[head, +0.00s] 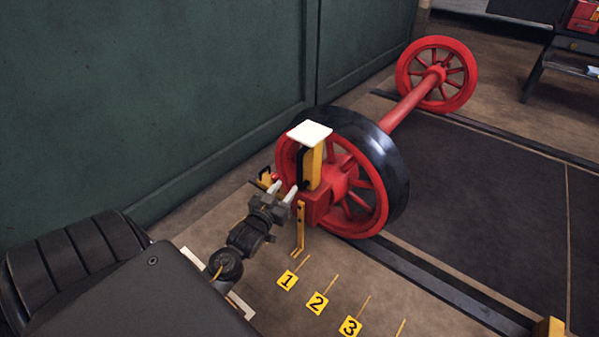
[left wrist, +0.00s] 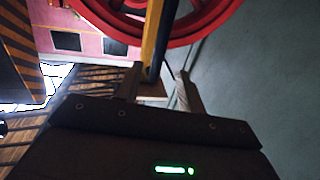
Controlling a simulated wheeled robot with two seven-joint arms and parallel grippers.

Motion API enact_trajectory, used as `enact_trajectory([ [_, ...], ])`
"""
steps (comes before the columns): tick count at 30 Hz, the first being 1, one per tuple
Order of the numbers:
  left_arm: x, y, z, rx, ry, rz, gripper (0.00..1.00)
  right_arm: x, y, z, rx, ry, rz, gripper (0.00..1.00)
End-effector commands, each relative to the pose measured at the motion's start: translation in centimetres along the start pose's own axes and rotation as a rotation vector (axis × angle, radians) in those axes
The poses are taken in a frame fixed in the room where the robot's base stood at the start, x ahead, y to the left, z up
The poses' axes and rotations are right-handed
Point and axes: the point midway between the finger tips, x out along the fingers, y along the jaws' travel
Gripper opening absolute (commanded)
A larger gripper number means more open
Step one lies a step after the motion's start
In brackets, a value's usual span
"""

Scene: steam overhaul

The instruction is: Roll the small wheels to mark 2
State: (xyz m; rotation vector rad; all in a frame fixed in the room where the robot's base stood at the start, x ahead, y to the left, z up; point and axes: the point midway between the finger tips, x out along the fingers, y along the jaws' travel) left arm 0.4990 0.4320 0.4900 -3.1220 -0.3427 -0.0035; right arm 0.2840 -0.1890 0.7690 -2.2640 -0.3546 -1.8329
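The wheelset has a near red spoked wheel (head: 376,207) with a dark tyre, a red axle (head: 408,103) and a far red wheel (head: 461,90). A yellow-and-black upright bar (head: 314,168) with a white top plate (head: 309,133) stands at the near wheel's hub. A yellow pointer (head: 301,225) hangs below the hub, its lower end near the number 1 plate (head: 287,281). The number 2 plate (head: 317,303) lies to its right. My left gripper (head: 283,189) is open beside the bar. In the left wrist view the bar (left wrist: 156,35) shows between the fingers; contact is unclear. My right gripper is out of view.
The number 3 plate (head: 350,326) and a further yellow line lie along the floor. Dark rails (head: 430,278) run under the wheels. A green wall (head: 150,90) stands behind.

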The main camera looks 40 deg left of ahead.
Motion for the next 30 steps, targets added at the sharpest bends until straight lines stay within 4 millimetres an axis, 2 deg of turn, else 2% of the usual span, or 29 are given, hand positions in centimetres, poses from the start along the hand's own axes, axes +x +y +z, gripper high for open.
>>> enact_trajectory([
  [15,8.6,0.1,0.2,0.0,0.0,0.0,0.39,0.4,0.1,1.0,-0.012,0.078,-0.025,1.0],
  [21,10.0,0.1,0.1,0.001,-0.002,0.001,0.39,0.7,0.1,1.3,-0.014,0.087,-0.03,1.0],
  [30,10.2,0.1,0.1,0.001,-0.002,0.001,0.39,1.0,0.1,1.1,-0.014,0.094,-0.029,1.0],
])
